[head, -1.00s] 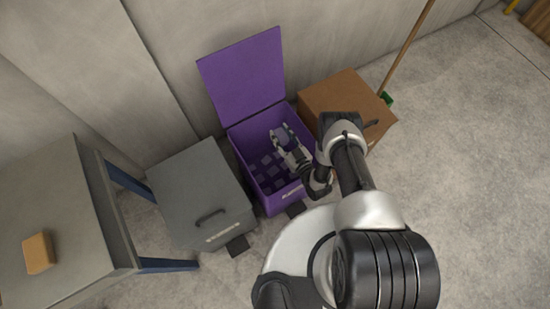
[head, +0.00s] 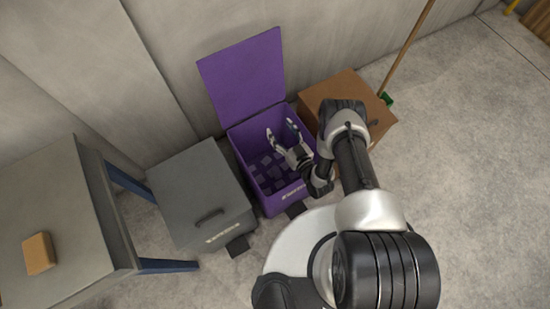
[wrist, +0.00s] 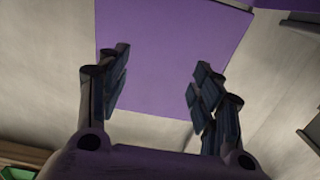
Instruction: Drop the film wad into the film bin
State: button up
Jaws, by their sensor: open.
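The purple bin (head: 238,151) stands open near the wall with its lid (head: 243,80) raised. I take it as the film bin; its front label is too small to read. Several small dark purple pieces (head: 266,172) lie on its floor, and I cannot tell whether the film wad is among them. My gripper (head: 281,131) is over the bin with its fingers spread apart. In the wrist view my gripper (wrist: 160,77) shows nothing between its fingers, with the purple lid (wrist: 165,35) beyond them.
A closed grey bin (head: 200,190) stands left of the purple one, and a closed brown bin (head: 345,85) right of it. A grey table (head: 70,220) with an orange-brown block (head: 39,253) is at the left. A broom handle (head: 408,45) leans at the wall.

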notch_tip(320, 180, up, 7)
jog(key=shift+f, duration=0.15)
jog(key=shift+w, duration=0.1)
dwell(0.4)
